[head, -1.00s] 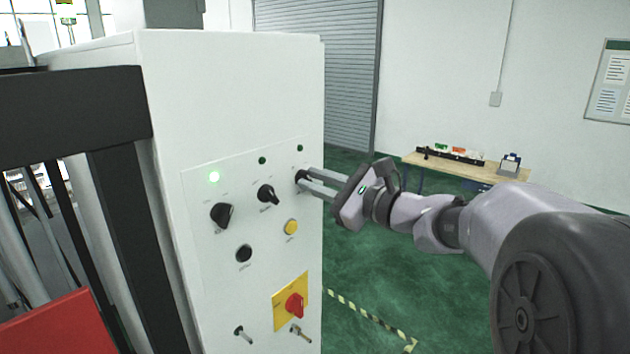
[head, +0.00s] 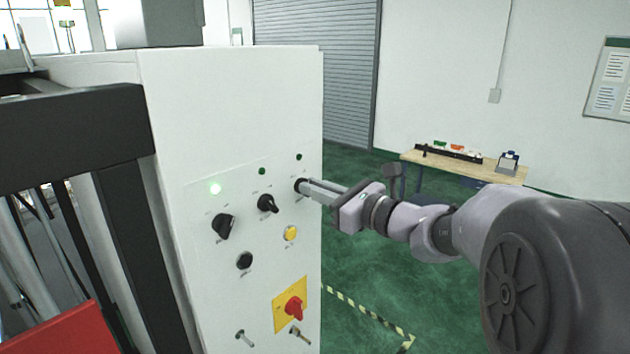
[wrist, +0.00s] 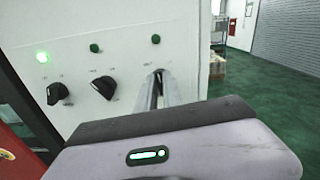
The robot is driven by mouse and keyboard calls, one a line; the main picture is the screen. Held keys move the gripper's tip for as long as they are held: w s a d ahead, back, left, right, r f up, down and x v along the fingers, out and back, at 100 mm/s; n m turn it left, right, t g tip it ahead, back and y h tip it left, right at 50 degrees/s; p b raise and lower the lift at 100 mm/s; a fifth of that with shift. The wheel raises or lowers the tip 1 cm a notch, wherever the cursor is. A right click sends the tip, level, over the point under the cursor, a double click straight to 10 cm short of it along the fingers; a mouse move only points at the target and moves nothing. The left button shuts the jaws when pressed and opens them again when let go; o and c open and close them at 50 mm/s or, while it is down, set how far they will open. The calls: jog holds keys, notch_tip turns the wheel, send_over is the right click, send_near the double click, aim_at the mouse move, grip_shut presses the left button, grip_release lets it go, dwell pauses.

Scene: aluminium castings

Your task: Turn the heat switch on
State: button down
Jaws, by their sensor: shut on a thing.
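A white cabinet's control panel (head: 205,270) carries three black rotary knobs in a row: left (head: 223,226), middle (head: 268,203) and right (head: 300,185). The labels are too small to read surely; the right knob appears to be the heat switch. My gripper (head: 307,187) is shut on the right knob, its fingers reaching in from the right. In the wrist view the fingers (wrist: 158,92) close around this knob, hiding most of it and its pointing direction. The lamp above the left knob (head: 215,188) glows green. The lamps above the middle (head: 262,171) and right (head: 299,157) knobs are dark.
Below the knobs are a black button (head: 244,260), a yellow button (head: 290,233), a red switch (head: 293,306) on a yellow plate, and two keys or toggles. A dark frame (head: 75,130) stands left. A workbench (head: 470,170) stands behind my arm; green floor is open between.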

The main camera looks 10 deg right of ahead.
jog(key=shift+w+d+m+p, duration=0.1)
jog(key=shift+d+m+p, duration=0.05)
jog(key=shift+m+p, duration=3.15)
jog(key=shift+f+m, duration=0.15)
jog(key=shift+m, duration=0.25)
jog(key=c, duration=1.5)
grip_release()
